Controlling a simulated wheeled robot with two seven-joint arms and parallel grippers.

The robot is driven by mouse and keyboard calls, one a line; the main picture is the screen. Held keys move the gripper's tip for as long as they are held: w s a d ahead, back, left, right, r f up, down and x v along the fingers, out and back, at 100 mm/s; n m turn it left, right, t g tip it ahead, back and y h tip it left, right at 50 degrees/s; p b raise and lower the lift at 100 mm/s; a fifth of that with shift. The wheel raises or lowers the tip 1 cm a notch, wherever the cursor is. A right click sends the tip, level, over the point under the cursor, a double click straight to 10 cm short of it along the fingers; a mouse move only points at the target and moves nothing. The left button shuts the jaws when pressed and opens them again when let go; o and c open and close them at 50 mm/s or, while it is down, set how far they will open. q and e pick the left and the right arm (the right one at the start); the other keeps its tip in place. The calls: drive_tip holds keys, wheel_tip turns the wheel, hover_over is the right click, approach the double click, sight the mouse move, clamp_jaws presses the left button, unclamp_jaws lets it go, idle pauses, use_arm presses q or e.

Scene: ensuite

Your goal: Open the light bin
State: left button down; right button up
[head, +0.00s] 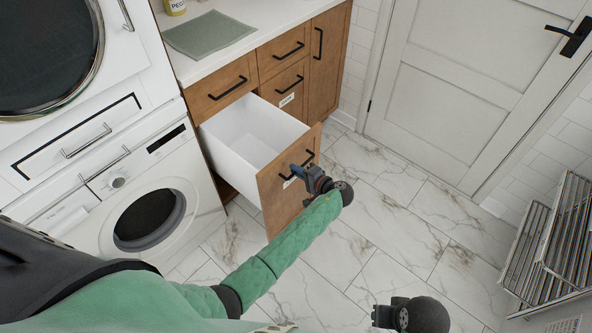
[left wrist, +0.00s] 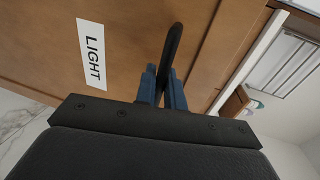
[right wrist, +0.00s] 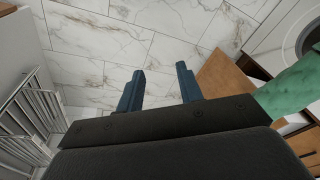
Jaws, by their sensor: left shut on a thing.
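The light bin is a white bin drawer (head: 236,143) with a wooden front (head: 283,200), pulled far out of the wooden cabinet. Its inside shows white and empty in the head view. In the left wrist view its front carries a label (left wrist: 92,54) reading LIGHT. My left gripper (head: 306,174) is shut on the black bar handle (left wrist: 173,48) of that front.
A washing machine (head: 147,208) stands left of the bin. Other cabinet fronts (head: 280,47) behind it are closed. A white door (head: 462,88) is at the back right, and a metal rack (head: 555,240) stands at the right. The floor (head: 400,215) between is clear.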

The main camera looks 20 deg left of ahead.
use_arm(q)
drive_tip(key=c, duration=1.6)
unclamp_jaws()
drive_tip(key=shift+d, duration=0.1)
use_arm(e)
drive_tip(key=shift+w+d, duration=0.1)
drive_tip(key=shift+d, duration=0.05)
